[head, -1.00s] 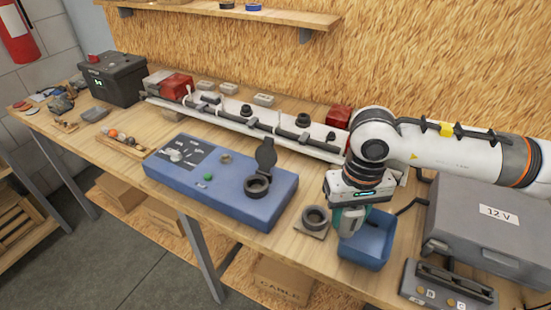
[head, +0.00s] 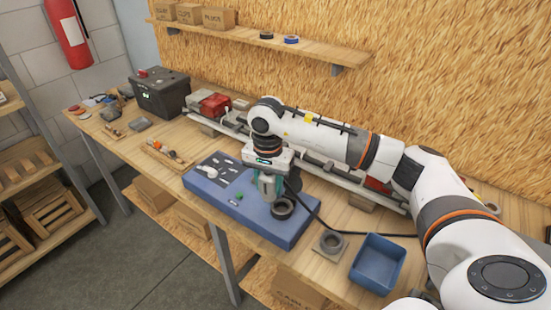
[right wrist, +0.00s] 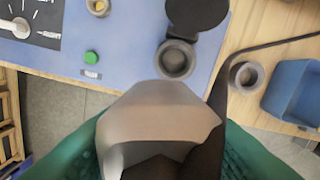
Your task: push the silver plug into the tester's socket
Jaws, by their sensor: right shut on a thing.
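The blue tester box (head: 225,203) lies on the workbench, with a dial and a green button on its top. Its round dark socket (head: 283,208) is near the right end; in the right wrist view the socket (right wrist: 176,59) is open, its dark lid swung back. My right gripper (head: 268,190) is over the tester, just left of the socket in the head view. Its green fingers are shut on the silver plug (right wrist: 158,118), which hangs short of the socket and apart from it. The plug's front end is not clearly visible. My left gripper is out of view.
A black cable (head: 335,229) trails right from the gripper across the bench.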

